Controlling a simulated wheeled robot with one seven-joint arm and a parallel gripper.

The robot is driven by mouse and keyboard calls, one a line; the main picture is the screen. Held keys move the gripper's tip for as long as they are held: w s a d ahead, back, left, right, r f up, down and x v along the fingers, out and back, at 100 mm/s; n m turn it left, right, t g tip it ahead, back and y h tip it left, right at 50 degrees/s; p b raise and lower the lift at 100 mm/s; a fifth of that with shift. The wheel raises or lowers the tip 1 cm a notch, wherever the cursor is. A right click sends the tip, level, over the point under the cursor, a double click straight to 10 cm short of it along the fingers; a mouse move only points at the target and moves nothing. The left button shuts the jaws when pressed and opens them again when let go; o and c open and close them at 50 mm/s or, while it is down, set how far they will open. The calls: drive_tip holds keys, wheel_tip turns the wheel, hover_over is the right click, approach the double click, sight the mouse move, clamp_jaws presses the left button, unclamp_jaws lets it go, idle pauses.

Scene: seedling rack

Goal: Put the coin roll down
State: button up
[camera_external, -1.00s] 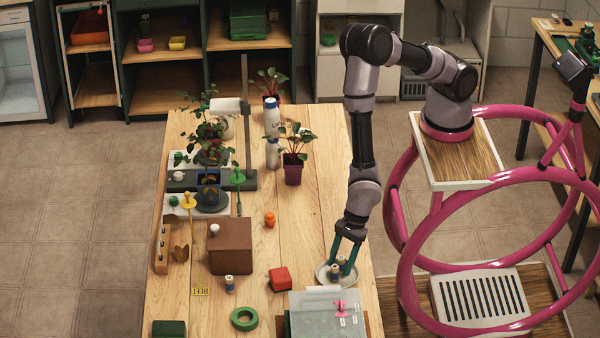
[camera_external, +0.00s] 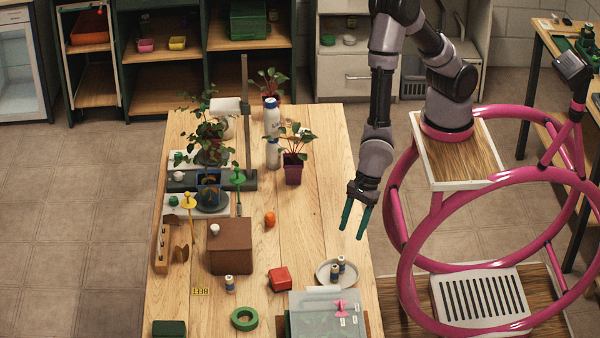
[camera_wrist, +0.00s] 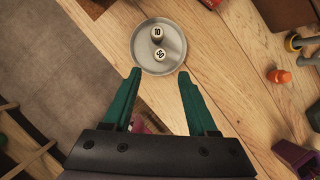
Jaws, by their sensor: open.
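My gripper (camera_external: 356,221) is open and empty, raised above the table's right edge, behind and apart from the round grey dish. It also shows in the wrist view (camera_wrist: 158,84), with green fingers spread. Two coin rolls stand in the dish (camera_external: 321,269): one (camera_external: 341,264) and another (camera_external: 335,273), close together. In the wrist view the dish (camera_wrist: 145,60) holds a roll with a "10" top (camera_wrist: 156,32) and a roll with a "50" top (camera_wrist: 160,54). A similar small roll (camera_external: 230,284) stands on the table near the brown box.
A red block (camera_external: 279,279), a green ring (camera_external: 244,319) and a grey translucent case (camera_external: 325,312) lie near the dish. A brown box (camera_external: 230,246), an orange figure (camera_external: 270,219) and a potted plant (camera_external: 292,172) stand farther off. Bare wood lies behind the dish.

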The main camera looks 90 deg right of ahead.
drive_tip(key=shift+s+d+r, duration=0.1)
drive_tip(key=shift+d+r, duration=0.05)
drive_tip(key=shift+r, duration=0.2)
drive_tip(key=w+d+r+n+t, duration=0.1)
drive_tip(key=w+d+r+n, duration=0.2)
drive_tip(key=r, duration=0.5)
drive_tip(key=d+r+n+y, duration=0.1)
drive_tip(key=d+r+n, duration=0.3)
drive_tip(key=d+r, duration=0.25)
drive_tip(key=w+d+r+n+t, duration=0.1)
drive_tip(key=w+d+r+n, duration=0.15)
drive_tip(key=r, duration=0.55)
drive_tip(key=s+d+r+n+t+h, duration=0.1)
drive_tip(key=s+d+r+n, duration=0.5)
drive_tip(key=d, duration=0.5)
drive_tip(key=s+d+r+n+t+h, duration=0.1)
drive_tip(key=s+d+r+n, duration=0.6)
drive_tip(key=d, duration=0.4)
drive_tip(key=shift+s+d+r, duration=0.2)
drive_tip(key=shift+s+r, duration=0.35)
drive_tip(key=shift+s, duration=0.45)
